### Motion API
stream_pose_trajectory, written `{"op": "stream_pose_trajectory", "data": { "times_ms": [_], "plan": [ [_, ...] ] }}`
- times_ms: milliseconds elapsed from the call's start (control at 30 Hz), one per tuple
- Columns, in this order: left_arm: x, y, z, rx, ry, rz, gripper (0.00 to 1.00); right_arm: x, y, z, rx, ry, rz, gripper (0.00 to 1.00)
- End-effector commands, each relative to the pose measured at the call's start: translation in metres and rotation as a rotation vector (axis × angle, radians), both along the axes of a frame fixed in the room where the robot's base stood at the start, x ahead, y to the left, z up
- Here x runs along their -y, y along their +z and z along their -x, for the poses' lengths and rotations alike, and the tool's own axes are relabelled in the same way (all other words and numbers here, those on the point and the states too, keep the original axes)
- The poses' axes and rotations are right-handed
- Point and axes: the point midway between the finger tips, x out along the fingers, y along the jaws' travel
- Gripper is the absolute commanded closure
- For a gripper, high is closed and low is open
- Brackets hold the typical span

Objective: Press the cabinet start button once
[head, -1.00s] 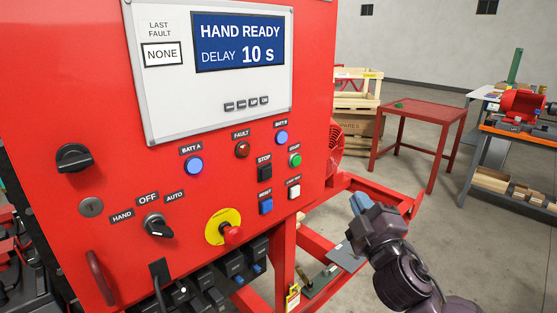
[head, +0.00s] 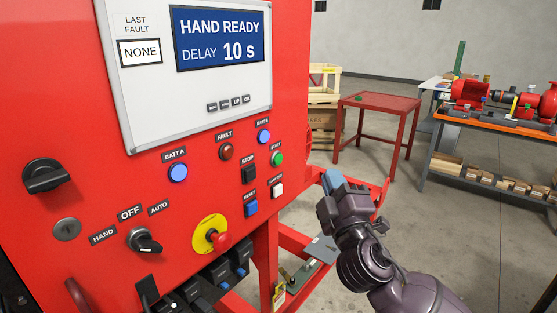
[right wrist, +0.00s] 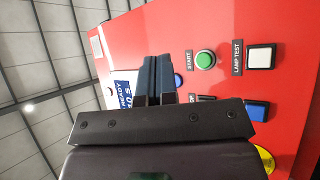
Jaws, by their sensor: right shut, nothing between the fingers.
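The red cabinet (head: 100,120) fills the left of the head view, its screen (head: 220,38) reading HAND READY, DELAY 10 s. The green start button (head: 277,159) is at the right of its panel, above the white lamp test button (head: 277,190) and right of the black stop button (head: 249,175). The start button also shows in the right wrist view (right wrist: 205,59), labelled START. My right gripper (head: 332,180) is shut and empty, to the right of and slightly below the start button, apart from it. In the right wrist view its fingers (right wrist: 158,75) stand left of the button. My left gripper is out of view.
A red and yellow emergency stop (head: 212,236) and a selector switch (head: 143,241) sit lower on the panel. A red table (head: 375,103) and an orange workbench (head: 490,128) with pumps stand behind. Floor between them is open.

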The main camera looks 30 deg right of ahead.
Motion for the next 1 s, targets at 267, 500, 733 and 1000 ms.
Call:
{"op": "stream_pose_trajectory", "data": {
  "times_ms": [267,500,733,1000],
  "plan": [
    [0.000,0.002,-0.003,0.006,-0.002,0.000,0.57,-0.008,0.001,-0.018,0.002,0.002,0.000,1.00],
    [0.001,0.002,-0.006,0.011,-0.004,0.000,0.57,-0.018,0.000,-0.045,0.001,0.001,0.000,1.00],
    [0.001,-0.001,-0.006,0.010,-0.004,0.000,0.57,-0.028,-0.001,-0.068,0.001,0.001,-0.003,1.00],
    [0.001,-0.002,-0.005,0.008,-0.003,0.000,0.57,-0.033,0.000,-0.080,0.000,0.000,-0.001,1.00]
  ]
}}
